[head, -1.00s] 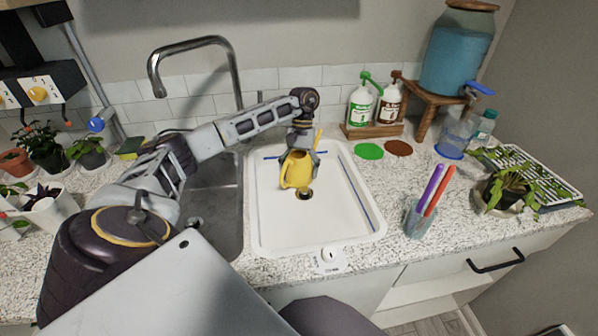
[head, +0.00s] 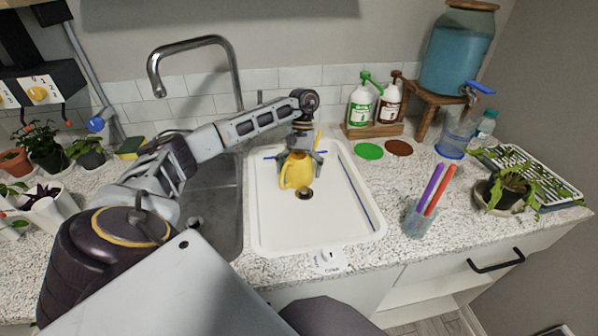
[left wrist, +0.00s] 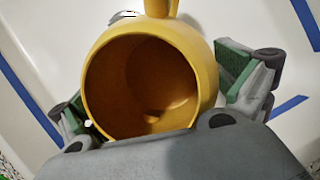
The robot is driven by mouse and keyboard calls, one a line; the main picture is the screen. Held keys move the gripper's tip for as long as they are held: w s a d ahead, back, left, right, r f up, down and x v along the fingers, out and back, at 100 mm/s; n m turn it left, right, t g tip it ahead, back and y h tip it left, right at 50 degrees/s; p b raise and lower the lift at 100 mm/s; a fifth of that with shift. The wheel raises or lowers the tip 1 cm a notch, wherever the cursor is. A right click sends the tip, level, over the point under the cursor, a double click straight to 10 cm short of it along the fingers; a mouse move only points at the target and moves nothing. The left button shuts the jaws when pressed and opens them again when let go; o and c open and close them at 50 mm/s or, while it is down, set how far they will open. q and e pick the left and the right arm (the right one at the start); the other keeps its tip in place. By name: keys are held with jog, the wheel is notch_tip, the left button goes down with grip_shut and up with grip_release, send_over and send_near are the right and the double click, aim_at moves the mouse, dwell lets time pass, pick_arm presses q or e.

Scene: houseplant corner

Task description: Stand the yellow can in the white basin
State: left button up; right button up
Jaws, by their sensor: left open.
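The yellow can (head: 296,172) stands upright in the white basin (head: 262,222), in its back half behind the drain. In the left wrist view I look down into the open mouth of the yellow can (left wrist: 150,85); its handle or spout shows at the top edge. My left gripper (head: 300,160) is over the can with its fingers spread. In the left wrist view the green-padded fingers of the left gripper (left wrist: 160,100) lie on either side of the can, with a gap at the right one. The can's base is hard to make out. My right gripper is not in view.
A metal sink (head: 215,215) and tall faucet (head: 195,50) are left of the basin. A cup with purple and red sticks (head: 418,218) stands to its right. Soap bottles (head: 361,103) stand behind. The basin's front half is clear.

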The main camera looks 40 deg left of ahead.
aim_at(300, 154)
pick_arm(q)
jog(key=shift+r, duration=0.1)
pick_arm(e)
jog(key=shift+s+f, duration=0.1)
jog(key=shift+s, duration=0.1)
pick_arm(q)
jog(key=shift+r, duration=0.15)
jog(key=shift+w+a+r, duration=0.1)
jog(key=shift+w+r, duration=0.1)
jog(key=shift+r, duration=0.15)
jog(key=v, duration=0.3)
jog(key=shift+w+a+r, duration=0.1)
jog(key=shift+r, duration=0.25)
jog(key=shift+w+r+p, duration=0.1)
jog(key=shift+r+p, duration=0.25)
jog(key=shift+p, duration=0.05)
jog(key=shift+w+a+r, duration=0.1)
jog(key=shift+a+r, duration=0.05)
jog(key=shift+r, duration=0.1)
jog(key=shift+p+v, duration=0.9)
jog(key=shift+v, duration=1)
jog(key=shift+p+v, duration=0.5)
jog(key=shift+v, duration=0.55)
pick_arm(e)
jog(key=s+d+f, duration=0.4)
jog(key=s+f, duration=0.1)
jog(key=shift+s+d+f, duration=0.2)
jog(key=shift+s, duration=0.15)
